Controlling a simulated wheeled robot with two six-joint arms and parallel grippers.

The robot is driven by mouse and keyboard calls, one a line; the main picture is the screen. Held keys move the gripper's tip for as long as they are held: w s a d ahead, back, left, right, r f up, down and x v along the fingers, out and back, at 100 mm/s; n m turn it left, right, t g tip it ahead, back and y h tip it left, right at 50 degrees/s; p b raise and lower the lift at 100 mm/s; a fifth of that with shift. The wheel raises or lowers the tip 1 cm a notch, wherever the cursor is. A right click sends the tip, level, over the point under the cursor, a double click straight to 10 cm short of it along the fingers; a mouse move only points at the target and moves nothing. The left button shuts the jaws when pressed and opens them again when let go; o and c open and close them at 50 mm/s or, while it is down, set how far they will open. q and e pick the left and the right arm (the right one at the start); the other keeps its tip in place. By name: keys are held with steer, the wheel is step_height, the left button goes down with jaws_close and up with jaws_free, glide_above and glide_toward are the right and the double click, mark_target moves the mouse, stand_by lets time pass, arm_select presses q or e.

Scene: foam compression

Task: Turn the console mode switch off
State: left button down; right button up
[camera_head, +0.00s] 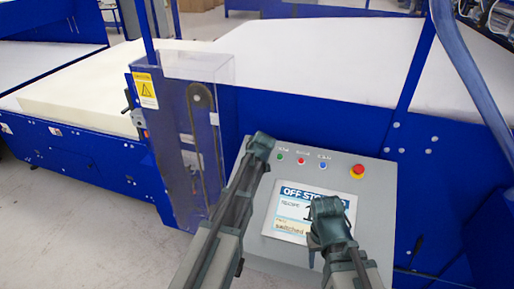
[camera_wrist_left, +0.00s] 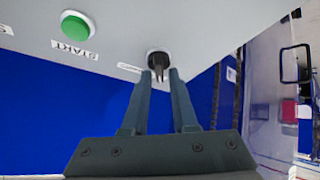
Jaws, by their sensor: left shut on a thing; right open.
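The grey console (camera_head: 370,225) stands in the middle right of the head view. The mode switch, a small black knob (camera_wrist_left: 157,57), shows in the left wrist view on the panel face. My left gripper (camera_head: 262,142) is at the panel's upper left corner and hides the switch in the head view. In the left wrist view its two fingertips (camera_wrist_left: 160,74) are closed around the knob. The console screen (camera_head: 285,222) shows a heading starting "OFF" and the word "switched". My right gripper (camera_head: 327,208) is open and empty in front of the screen, covering part of it.
Small green (camera_head: 280,156), red (camera_head: 300,160) and blue (camera_head: 323,165) buttons and a red emergency stop (camera_head: 357,170) line the panel's top. A clear guard (camera_head: 200,68) stands just left. Blue machines with white foam lie behind.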

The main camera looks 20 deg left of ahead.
arm_select(q)
steer(key=shift+s+f+n+y, duration=0.1)
steer(key=shift+n+y, duration=0.2)
steer(key=shift+n, duration=0.4)
steer(key=shift+g, duration=0.4)
steer(key=c, duration=0.9)
jaws_free()
steer(key=shift+d, duration=0.1)
steer(key=shift+s+r+p, duration=0.2)
steer(key=shift+r+p, duration=0.1)
steer(key=shift+p, duration=0.1)
steer(key=p+v, duration=0.9)
steer(key=v, duration=0.4)
steer(key=shift+s+d+f, duration=0.1)
steer(key=shift+d+f, duration=0.05)
steer(key=shift+d, duration=0.05)
